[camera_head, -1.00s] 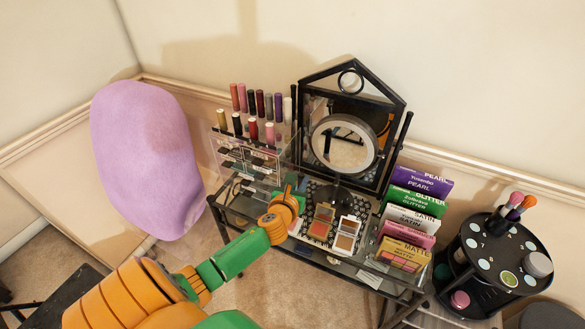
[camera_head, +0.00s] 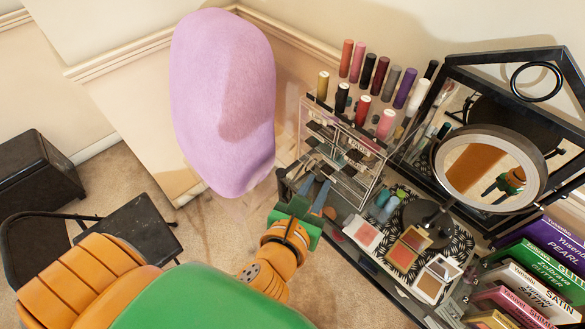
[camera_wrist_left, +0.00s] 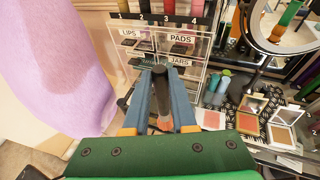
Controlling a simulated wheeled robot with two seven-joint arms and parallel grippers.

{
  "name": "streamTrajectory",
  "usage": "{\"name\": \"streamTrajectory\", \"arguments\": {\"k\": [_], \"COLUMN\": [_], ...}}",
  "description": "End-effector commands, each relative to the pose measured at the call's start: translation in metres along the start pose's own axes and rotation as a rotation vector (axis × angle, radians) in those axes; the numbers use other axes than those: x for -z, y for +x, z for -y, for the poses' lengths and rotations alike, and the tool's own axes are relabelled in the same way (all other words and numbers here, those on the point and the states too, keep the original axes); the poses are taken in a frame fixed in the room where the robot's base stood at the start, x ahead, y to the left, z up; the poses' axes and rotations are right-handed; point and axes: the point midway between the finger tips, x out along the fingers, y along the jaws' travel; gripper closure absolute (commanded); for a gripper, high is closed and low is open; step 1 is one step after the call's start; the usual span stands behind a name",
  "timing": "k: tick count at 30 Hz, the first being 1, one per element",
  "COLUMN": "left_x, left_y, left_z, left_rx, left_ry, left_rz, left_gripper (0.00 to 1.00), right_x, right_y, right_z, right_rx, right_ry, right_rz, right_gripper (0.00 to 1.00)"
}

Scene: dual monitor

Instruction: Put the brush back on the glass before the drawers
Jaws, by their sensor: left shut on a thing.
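My left gripper (camera_head: 314,190) is at the front left edge of the dressing table, just before the clear drawers (camera_head: 345,165). In the left wrist view, its blue fingers are shut on a brush (camera_wrist_left: 163,92) with a dark upper end and a pinkish lower end. The brush stands roughly upright between the fingers, in front of the drawers (camera_wrist_left: 196,82) labelled LIPS, PADS and JARS. The glass table top (camera_head: 375,262) lies below and to the right. I cannot tell whether the brush touches it. My right gripper is not in view.
Lipsticks (camera_head: 385,78) stand on the drawers. A round mirror (camera_head: 490,172), open palettes (camera_head: 405,250) and small bottles (camera_head: 383,205) stand to the right, with labelled boxes (camera_head: 540,270) beyond. A lilac chair back (camera_head: 222,100) rises close on the left.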

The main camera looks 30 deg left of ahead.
Motion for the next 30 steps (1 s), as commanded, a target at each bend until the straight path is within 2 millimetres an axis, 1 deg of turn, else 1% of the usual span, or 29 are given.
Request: {"name": "streamTrajectory", "arguments": {"k": [1,2,3,8,9,12,17,18,21,24,30], "left_x": [0.004,0.004,0.004,0.009,0.023,0.039,0.052,0.059,0.078,0.082,0.081], "left_y": [0.012,0.021,0.034,0.091,0.103,0.128,0.149,0.154,0.159,0.161,0.160], "left_z": [-0.003,-0.006,-0.010,-0.026,-0.028,-0.033,-0.037,-0.038,-0.037,-0.038,-0.038], "left_rx": [-0.003,-0.005,-0.006,-0.007,-0.007,-0.005,-0.003,-0.003,-0.002,-0.001,-0.001], "left_ry": [0.003,0.003,0.007,0.003,0.002,0.000,0.000,-0.001,-0.003,-0.001,0.000], "left_rz": [0.005,0.006,0.004,0.002,-0.002,-0.001,0.001,-0.001,-0.003,0.000,0.001], "left_gripper": [1.00,1.00,1.00,1.00,1.00,1.00,1.00,1.00,1.00,1.00,1.00], "right_x": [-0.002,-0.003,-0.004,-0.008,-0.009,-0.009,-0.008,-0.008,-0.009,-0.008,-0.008], "right_y": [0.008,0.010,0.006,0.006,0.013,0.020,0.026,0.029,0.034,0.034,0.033], "right_z": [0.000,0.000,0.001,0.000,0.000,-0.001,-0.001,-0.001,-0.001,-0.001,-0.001], "right_rx": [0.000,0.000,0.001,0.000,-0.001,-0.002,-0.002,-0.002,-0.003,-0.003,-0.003], "right_ry": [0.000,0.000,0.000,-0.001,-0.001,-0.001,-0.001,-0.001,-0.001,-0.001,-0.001], "right_rz": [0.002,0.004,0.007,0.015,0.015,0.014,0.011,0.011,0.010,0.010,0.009], "right_gripper": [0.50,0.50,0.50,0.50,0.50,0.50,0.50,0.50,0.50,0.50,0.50]}}
